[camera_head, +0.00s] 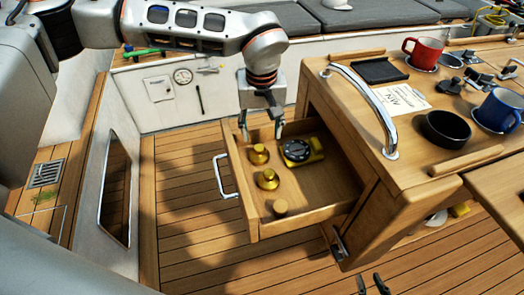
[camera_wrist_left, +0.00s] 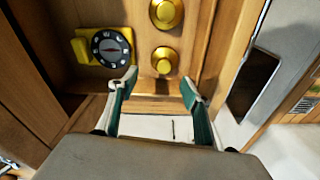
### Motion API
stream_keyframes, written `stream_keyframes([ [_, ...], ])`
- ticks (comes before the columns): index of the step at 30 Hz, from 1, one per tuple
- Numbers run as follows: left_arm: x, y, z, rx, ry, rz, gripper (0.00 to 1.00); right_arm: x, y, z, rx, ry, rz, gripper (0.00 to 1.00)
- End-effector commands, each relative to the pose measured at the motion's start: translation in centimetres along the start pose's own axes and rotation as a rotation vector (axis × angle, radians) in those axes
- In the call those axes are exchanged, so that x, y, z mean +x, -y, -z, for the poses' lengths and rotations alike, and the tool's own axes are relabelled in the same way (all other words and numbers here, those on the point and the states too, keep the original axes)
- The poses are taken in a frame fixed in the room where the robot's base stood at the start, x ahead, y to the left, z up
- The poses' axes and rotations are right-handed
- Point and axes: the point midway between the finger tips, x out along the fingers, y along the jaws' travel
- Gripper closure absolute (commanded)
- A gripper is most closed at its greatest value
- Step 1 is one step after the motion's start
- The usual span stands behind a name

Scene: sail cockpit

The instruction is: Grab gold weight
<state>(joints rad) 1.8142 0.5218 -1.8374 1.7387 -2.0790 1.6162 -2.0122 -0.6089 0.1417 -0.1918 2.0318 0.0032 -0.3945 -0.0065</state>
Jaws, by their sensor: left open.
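Two gold weights stand in the open wooden drawer (camera_head: 318,205). One gold weight (camera_head: 259,154) is nearer the drawer's back-left corner. The other gold weight (camera_head: 268,179) is closer to the front of the picture. My left gripper (camera_head: 262,136) is open and empty, pointing down at the drawer's far end. In the left wrist view its fingertips (camera_wrist_left: 158,83) are spread apart, with one gold weight (camera_wrist_left: 164,60) just beyond the gap and the other (camera_wrist_left: 166,12) farther up. At the bottom edge, two dark tips that look like my right gripper (camera_head: 371,284) show, mostly cut off.
The drawer's metal handle (camera_head: 224,176) sticks out left. The table (camera_head: 345,105) beside it holds a red mug (camera_head: 425,52), blue mug (camera_head: 497,110) and black bowl (camera_head: 446,129).

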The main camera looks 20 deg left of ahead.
Motion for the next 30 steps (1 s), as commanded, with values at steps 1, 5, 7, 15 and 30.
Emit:
stream_keyframes([
  [1, 0.4, 0.3, 0.3, -0.001, -0.004, 0.011, 0.51, 0.0, 0.1, -0.2, 0.0, 0.002, 0.001, 0.76],
  [5, 1.4, 0.5, 0.4, -0.001, -0.007, 0.014, 0.51, -0.3, 0.3, -0.7, 0.001, 0.011, 0.004, 0.76],
  [7, 2.1, 0.5, 0.3, -0.001, -0.007, 0.013, 0.51, -0.4, 0.5, -1.1, 0.001, 0.018, 0.006, 0.76],
  [15, 4.5, 0.7, -0.2, -0.001, -0.004, 0.012, 0.51, -0.4, 0.8, -1.9, 0.0, 0.029, 0.011, 0.76],
  [30, 7.6, 0.7, -0.3, -0.001, -0.008, 0.008, 0.59, 0.1, 0.6, -1.6, -0.007, 0.023, 0.006, 0.76],
])
